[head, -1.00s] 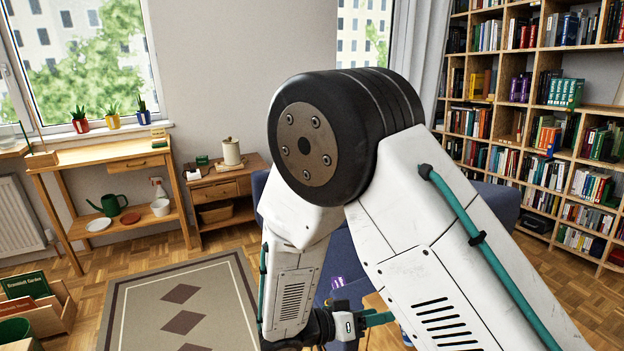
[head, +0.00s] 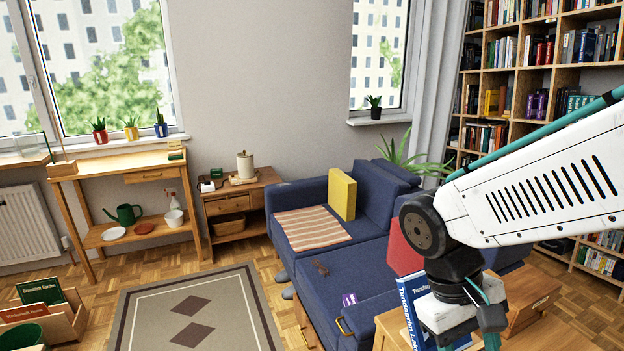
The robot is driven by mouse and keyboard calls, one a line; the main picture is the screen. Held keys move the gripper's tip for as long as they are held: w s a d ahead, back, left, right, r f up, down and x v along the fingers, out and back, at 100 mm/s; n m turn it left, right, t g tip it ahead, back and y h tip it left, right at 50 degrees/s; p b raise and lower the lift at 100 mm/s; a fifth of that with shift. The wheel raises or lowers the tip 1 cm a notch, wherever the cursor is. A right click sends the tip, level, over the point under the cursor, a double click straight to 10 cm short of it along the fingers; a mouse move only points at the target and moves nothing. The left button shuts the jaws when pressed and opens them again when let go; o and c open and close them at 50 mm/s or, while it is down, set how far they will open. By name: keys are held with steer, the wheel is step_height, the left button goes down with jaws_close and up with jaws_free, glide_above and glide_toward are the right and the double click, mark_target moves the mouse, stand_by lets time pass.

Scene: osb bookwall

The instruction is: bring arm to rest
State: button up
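My arm reaches in from the right edge of the head view, with its white links and a dark joint in the lower right. The wrist points down, and my gripper (head: 462,342) is at the bottom edge, mostly cut off by the frame. Its fingertips are hardly visible, so I cannot tell whether it is open or shut. A blue book (head: 408,300) with white lettering stands upright just left of the gripper, above a small wooden table (head: 388,327). I cannot tell whether the gripper touches the book.
A blue sofa (head: 345,262) with a yellow cushion (head: 342,194) and striped blanket (head: 311,228) stands behind. A wooden box (head: 530,300) is right of the wrist. A tall bookshelf (head: 507,82) fills the right. The patterned rug (head: 240,300) is clear.

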steer(key=s+d+r+m+t+y, duration=0.2)
steer(key=s+d+r+t+y, duration=0.1)
steer(key=r, duration=0.5)
steer(key=shift+s+d+r+m+t+y, duration=0.15)
steer(key=shift+s+d+m+t+y, duration=0.2)
steer(key=shift+s+d+t, duration=0.45)
